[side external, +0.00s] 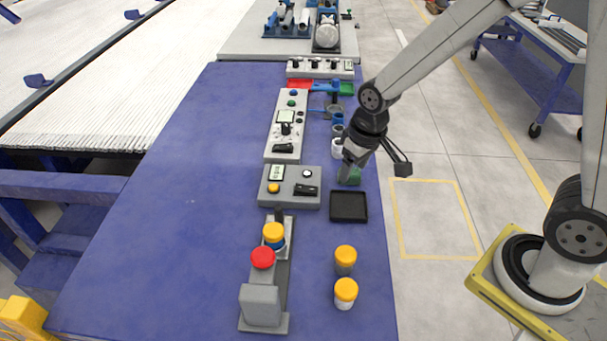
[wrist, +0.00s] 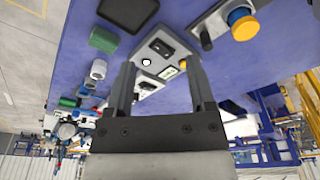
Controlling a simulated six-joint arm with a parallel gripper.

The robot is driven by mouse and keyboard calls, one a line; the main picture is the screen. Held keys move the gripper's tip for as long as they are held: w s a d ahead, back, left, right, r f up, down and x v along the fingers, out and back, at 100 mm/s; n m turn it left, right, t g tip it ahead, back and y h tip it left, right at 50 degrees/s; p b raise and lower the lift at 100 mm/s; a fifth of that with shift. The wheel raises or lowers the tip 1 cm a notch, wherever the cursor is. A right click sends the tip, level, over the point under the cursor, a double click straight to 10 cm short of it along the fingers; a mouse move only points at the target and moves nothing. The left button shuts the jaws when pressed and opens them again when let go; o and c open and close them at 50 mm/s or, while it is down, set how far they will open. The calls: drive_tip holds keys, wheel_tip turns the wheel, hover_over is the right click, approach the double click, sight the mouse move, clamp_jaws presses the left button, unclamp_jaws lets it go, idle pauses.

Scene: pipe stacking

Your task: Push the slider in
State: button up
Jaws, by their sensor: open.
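A grey fixture (side external: 278,278) stands at the near end of the blue table. A grey block (side external: 261,305), possibly the slider, sits at its near end. A red-capped piece (side external: 263,258) and a yellow-capped piece (side external: 274,235) stand on the fixture beyond the block. In the wrist view, a yellow cap (wrist: 242,22) shows at the top right, and the block is not visible. My gripper (side external: 347,168) is above the table's right side, well beyond the fixture. In the wrist view, my gripper (wrist: 160,68) has its two fingers apart, with nothing between them.
A control box (side external: 290,187) and a longer panel (side external: 287,125) stand on the table. A black tray (side external: 348,206) and a green block (side external: 350,176) lie near my gripper. Two yellow-capped cylinders (side external: 345,258) (side external: 346,292) stand right of the fixture. The table's left side is clear.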

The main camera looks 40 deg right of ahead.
drive_tip(key=w+a+f, duration=0.3)
drive_tip(key=w+a, duration=0.1)
drive_tip(key=w, duration=0.3)
drive_tip(key=n+g, duration=0.2)
hover_over(278, 208)
drive_tip(key=f, duration=0.5)
drive_tip(key=shift+s+d+f, duration=0.25)
drive_tip(key=shift+d+f, duration=0.05)
drive_tip(key=shift+d, duration=0.1)
drive_tip(key=shift+w+a+f, duration=0.3)
drive_tip(key=shift+a+f, duration=0.1)
drive_tip(key=shift+f, duration=3.85)
clamp_jaws()
